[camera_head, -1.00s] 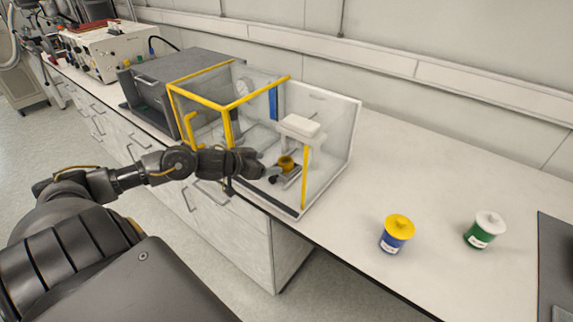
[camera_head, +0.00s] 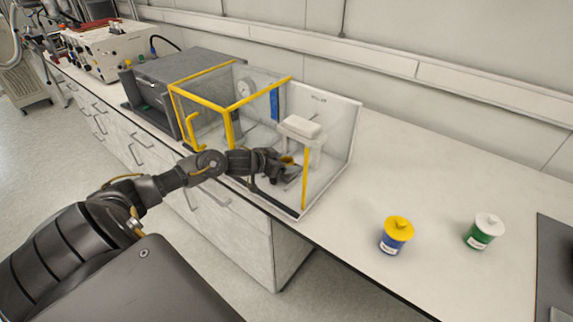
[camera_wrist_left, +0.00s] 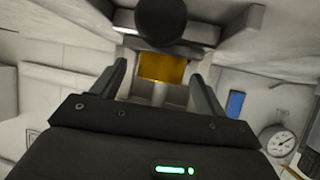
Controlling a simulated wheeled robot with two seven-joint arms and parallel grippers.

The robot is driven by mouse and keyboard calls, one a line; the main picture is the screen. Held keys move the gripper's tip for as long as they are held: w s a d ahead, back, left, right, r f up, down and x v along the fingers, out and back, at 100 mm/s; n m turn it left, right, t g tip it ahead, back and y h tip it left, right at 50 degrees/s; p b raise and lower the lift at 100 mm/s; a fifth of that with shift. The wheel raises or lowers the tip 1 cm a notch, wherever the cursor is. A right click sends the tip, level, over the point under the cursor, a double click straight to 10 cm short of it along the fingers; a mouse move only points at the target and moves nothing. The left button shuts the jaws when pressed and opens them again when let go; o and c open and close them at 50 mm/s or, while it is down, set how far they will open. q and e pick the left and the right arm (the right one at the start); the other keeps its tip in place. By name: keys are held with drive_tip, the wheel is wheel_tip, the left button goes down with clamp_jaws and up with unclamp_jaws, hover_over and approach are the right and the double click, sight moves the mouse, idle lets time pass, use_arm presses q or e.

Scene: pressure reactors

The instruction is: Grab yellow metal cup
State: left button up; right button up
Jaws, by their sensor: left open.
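The yellow metal cup (camera_wrist_left: 162,68) shows in the left wrist view between the two open fingers of my left gripper (camera_wrist_left: 160,80), just beyond or between their tips. I cannot tell whether the fingers touch it. In the head view my left gripper (camera_head: 288,168) reaches into the yellow-framed clear enclosure (camera_head: 240,103). There the cup (camera_head: 287,159) is mostly hidden behind the gripper, with only a small yellow part showing. The cup is by the white press-like device (camera_head: 302,128) inside the enclosure. My right gripper is out of view.
A grey box (camera_head: 165,80) stands left of the enclosure. The enclosure's yellow post (camera_head: 305,178) is close beside the gripper.

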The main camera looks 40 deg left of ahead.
use_arm(q)
drive_tip(key=c, duration=1.2)
drive_tip(key=shift+o, duration=0.2)
drive_tip(key=shift+r, duration=0.2)
drive_tip(key=shift+r, duration=0.6)
drive_tip(key=s+d+r, duration=0.2)
drive_tip(key=s+r, duration=0.9)
drive_tip(key=s, duration=0.3)
drive_tip(key=shift+d+r, duration=0.2)
